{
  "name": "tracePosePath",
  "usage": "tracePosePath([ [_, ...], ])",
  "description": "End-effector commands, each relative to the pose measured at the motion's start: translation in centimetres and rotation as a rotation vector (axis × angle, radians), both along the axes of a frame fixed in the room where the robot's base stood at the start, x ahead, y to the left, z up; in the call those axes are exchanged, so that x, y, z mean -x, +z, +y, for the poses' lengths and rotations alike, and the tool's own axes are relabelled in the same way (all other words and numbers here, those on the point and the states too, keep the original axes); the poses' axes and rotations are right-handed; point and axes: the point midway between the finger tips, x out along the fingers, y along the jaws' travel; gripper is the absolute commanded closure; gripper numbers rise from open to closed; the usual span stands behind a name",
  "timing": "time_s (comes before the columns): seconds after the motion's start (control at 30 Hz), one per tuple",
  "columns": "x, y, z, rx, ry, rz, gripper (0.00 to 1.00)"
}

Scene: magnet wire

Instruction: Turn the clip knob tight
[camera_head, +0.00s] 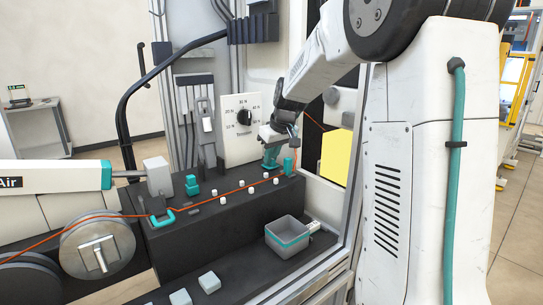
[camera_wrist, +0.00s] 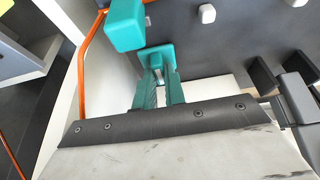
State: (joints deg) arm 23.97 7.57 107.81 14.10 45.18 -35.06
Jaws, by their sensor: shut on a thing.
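My gripper (camera_head: 271,160) points down at the right end of the dark bench, its teal fingers close together. In the wrist view my gripper (camera_wrist: 159,76) is shut around a small grey piece by a teal clip part (camera_wrist: 157,53), which I take to be the clip knob; the fingers hide most of it. A teal block (camera_wrist: 125,26) stands beside it, and also shows just right of the fingers in the head view (camera_head: 288,166). The orange wire (camera_head: 222,192) runs along the bench to this end. It also passes left of the fingers in the wrist view (camera_wrist: 82,75).
Several white pegs (camera_head: 240,183) line the bench top. A dial panel (camera_head: 241,128) is behind. A grey bin (camera_head: 287,236) sits on the lower shelf. A frame post borders the right.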

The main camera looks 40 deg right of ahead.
Motion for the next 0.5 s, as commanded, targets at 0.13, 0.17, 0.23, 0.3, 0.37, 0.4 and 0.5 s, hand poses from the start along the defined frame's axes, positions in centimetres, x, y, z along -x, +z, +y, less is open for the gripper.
tracePosePath([
  [0.13, 0.03, 0.0, 0.0, 0.001, 0.002, 0.001, 1.0],
  [0.17, 0.03, 0.0, 0.0, 0.0, 0.001, 0.001, 1.0],
  [0.23, 0.03, -0.01, 0.0, 0.0, 0.001, 0.001, 1.0],
  [0.3, 0.03, -0.01, 0.01, 0.0, 0.001, 0.001, 0.8],
  [0.37, 0.03, -0.01, 0.0, 0.0, 0.001, 0.001, 0.66],
  [0.4, 0.03, -0.01, 0.01, 0.0, 0.001, 0.001, 0.66],
  [0.5, 0.02, -0.01, 0.0, 0.0, 0.0, 0.001, 0.66],
])
